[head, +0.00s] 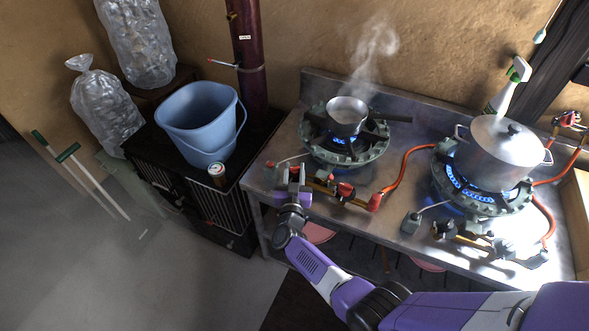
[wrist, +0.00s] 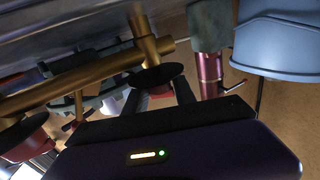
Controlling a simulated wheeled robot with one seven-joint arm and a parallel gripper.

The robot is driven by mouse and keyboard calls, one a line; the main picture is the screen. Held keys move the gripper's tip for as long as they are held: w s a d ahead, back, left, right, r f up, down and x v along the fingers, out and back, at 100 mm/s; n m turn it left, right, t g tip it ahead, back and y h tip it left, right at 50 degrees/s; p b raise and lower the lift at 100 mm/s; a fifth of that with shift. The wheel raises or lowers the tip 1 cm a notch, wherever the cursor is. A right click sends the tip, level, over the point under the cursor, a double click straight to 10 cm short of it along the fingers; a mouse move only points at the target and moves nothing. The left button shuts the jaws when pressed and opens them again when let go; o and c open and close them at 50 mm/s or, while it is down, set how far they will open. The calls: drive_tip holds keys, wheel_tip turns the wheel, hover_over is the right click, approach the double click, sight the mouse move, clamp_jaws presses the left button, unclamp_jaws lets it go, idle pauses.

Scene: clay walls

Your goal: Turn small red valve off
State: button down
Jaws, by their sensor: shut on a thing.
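My gripper (head: 293,172) is at the left end of the brass gas pipe in front of the left burner, seen from above and behind in the head view. In the wrist view the fingers (wrist: 160,98) are closed around a part under a dark disc on a brass stem; a reddish patch of the small red valve (wrist: 160,97) shows between them. Most of that valve is hidden by the fingers and disc. A larger red valve (head: 343,190) sits further right on the pipe; a red knob (wrist: 22,140) shows at lower left in the wrist view. Blue flame shows at the left burner (head: 342,150).
A steaming saucepan (head: 346,118) stands on the left burner. A lidded pot (head: 500,152) stands on the lit right burner, with a spray bottle (head: 508,85) behind. An orange hose (head: 398,165) runs between them. A blue bucket (head: 198,120) and a can (head: 217,174) are left.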

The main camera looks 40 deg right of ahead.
drive_tip(key=m+g+h+b, duration=0.2)
drive_tip(key=g, duration=0.1)
drive_tip(key=m+g+h+b, duration=0.1)
drive_tip(key=m+g, duration=0.1)
drive_tip(key=shift+f+b, duration=0.35)
drive_tip(key=shift+b, duration=0.05)
drive_tip(key=m+g+h+b, duration=0.1)
drive_tip(key=m+g+b, duration=0.1)
drive_tip(key=g+b, duration=0.1)
drive_tip(key=shift+s+r, duration=0.1)
drive_tip(key=shift+d+m+g+b, duration=0.1)
drive_tip(key=shift+m+g+b, duration=0.25)
drive_tip(key=shift+g, duration=0.25)
drive_tip(key=shift+s+r, duration=0.1)
drive_tip(key=shift+r, duration=0.1)
drive_tip(key=c, duration=1.1)
unclamp_jaws()
